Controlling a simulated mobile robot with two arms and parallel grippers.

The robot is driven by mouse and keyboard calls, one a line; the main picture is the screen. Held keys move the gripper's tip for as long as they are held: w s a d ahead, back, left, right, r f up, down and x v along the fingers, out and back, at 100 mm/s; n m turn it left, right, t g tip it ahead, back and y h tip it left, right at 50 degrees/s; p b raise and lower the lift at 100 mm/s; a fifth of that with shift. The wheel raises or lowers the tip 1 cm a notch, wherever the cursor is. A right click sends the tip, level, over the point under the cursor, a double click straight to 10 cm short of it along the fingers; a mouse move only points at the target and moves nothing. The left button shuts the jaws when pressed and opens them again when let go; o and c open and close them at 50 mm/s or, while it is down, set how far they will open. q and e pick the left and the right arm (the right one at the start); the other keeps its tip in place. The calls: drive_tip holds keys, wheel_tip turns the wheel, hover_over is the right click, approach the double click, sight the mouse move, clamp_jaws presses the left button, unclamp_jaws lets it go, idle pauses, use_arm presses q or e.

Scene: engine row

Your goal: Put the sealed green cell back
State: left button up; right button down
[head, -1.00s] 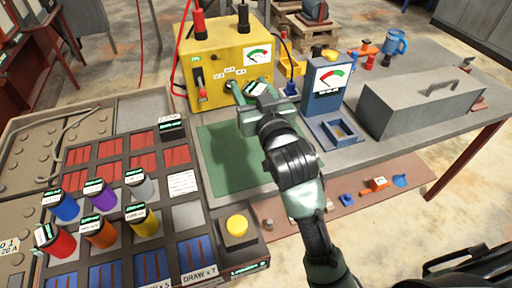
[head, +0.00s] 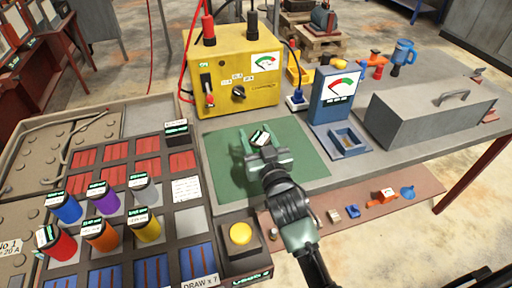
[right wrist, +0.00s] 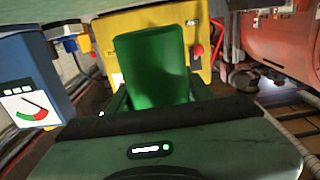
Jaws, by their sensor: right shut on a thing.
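My right gripper (head: 259,146) is shut on the green cell (head: 261,138), over the green mat (head: 306,152). In the head view the cell's labelled top shows, and most of its body is hidden or blends with the mat. The right wrist view shows the plain green cylinder (right wrist: 153,65) between the fingers. The cell rack (head: 165,215) at left holds upright red (head: 60,245), orange (head: 102,237), yellow (head: 147,228), blue (head: 66,208), purple (head: 105,202) and grey (head: 142,190) cells. A bare grey square (head: 188,221) lies right of the yellow cell. My left gripper is not in view.
The yellow tester (head: 232,75) stands behind the mat. A blue meter (head: 331,97) with a small tray (head: 348,141) and a long grey box (head: 430,112) stand to the right. A yellow button (head: 240,234) sits at the rack's near right corner.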

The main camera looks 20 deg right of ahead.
drive_tip(key=shift+f, duration=2.1)
drive_tip(key=c, duration=1)
unclamp_jaws()
drive_tip(key=shift+f+b, duration=0.25)
drive_tip(key=shift+b, duration=0.05)
drive_tip(key=shift+c, duration=0.2)
drive_tip(key=o, duration=0.4)
drive_tip(key=shift+r, duration=0.15)
